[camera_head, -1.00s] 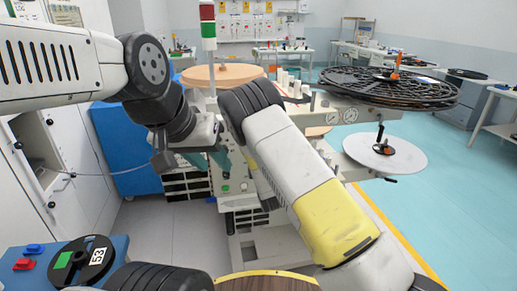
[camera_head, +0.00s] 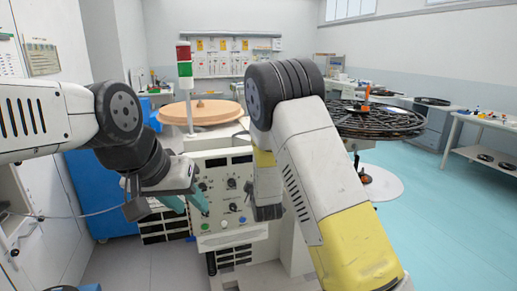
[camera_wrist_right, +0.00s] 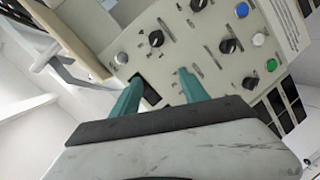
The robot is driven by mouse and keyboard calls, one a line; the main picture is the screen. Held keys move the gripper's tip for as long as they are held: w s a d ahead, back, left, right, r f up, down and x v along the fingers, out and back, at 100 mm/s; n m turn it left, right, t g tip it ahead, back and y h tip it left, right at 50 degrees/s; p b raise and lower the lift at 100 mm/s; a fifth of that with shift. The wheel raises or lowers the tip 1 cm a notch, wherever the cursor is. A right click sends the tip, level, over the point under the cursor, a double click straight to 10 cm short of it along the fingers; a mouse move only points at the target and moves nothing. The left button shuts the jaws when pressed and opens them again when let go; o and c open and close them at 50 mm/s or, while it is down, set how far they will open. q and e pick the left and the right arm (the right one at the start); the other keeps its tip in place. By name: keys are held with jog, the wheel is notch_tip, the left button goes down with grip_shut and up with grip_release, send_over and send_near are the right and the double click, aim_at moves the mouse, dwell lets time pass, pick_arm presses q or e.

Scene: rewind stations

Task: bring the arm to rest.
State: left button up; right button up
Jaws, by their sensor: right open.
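My left gripper (camera_head: 187,203) hangs at the end of the arm from the left, its two teal fingers apart with nothing seen between them. It is in front of the machine's control panel (camera_head: 221,221); I cannot tell if they touch. My right arm (camera_head: 325,180) rises from the lower right to a high dark joint and bends down; its gripper is not clear in the head view. In the right wrist view my right gripper (camera_wrist_right: 158,92) is open and empty, its teal fingers pointing at the panel (camera_wrist_right: 222,75) with knobs and coloured buttons.
A signal tower (camera_head: 185,75) and a tan round disc (camera_head: 200,112) stand behind my left gripper. A large black reel (camera_head: 375,121) and a pale disc (camera_head: 380,185) are at the right. White cabinets (camera_head: 45,170) line the left. Blue floor (camera_head: 450,230) lies open at right.

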jog(key=s+d+r+m+g, duration=0.5)
jog(key=s+d+r+m, duration=0.5)
jog(key=s+r, duration=0.45)
jog(key=s+d+r+m+g, duration=0.1)
jog(key=s+d+m, duration=0.1)
jog(key=s, duration=0.9)
jog(key=s+d+r+m+g, duration=0.1)
jog(key=s+d, duration=0.4)
jog(key=s, duration=0.6)
jog(key=shift+s+r+m+g, duration=0.35)
jog(key=shift+m+g, duration=0.25)
jog(key=shift+g, duration=0.2)
